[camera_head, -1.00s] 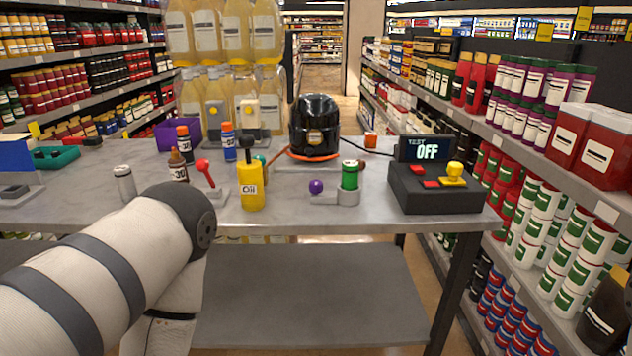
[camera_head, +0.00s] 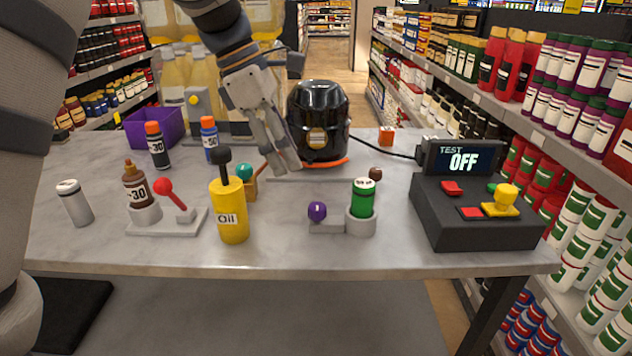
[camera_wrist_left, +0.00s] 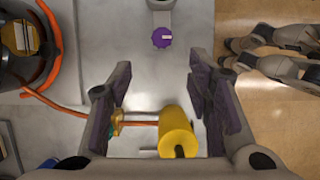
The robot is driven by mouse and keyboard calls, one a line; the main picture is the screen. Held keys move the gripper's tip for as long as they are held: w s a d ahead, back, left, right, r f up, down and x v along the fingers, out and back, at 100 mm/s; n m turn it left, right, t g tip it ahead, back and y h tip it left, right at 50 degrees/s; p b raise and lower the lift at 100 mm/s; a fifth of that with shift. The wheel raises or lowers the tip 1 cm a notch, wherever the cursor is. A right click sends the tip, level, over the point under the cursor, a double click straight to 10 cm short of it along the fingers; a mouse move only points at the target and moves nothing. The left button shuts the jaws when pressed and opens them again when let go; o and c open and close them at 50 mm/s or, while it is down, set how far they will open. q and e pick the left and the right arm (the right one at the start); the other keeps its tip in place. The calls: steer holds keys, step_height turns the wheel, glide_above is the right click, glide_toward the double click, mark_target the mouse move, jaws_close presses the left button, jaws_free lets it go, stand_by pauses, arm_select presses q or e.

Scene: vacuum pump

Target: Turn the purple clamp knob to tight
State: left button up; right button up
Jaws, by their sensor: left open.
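The purple clamp knob (camera_head: 317,210) sits at the left end of a small grey clamp base (camera_head: 327,228). It also shows near the top of the left wrist view (camera_wrist_left: 161,38), with a pale mark on its face. A green canister (camera_head: 362,200) stands in the grey cup at the base's right end. My left gripper (camera_head: 283,165) points down beside the black pump, behind and left of the knob. In the left wrist view its fingers (camera_wrist_left: 160,80) are apart, with no object held; the knob lies beyond the fingertips. My right gripper (camera_wrist_left: 232,55) appears over the floor at the right edge, its jaws unclear.
A yellow oil can (camera_head: 231,210) stands left of the knob. The black pump (camera_head: 318,120) is behind. A teal-topped fitting (camera_head: 243,180) is by the can. A control box (camera_head: 470,220) reading OFF stands at right. The table front (camera_head: 290,258) before the knob is clear.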

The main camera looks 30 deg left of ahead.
mark_target(316, 205)
arm_select(q)
steer(key=x, duration=1.1)
steer(key=shift+d+f, duration=0.1)
steer(key=shift+d, duration=0.25)
jaws_close()
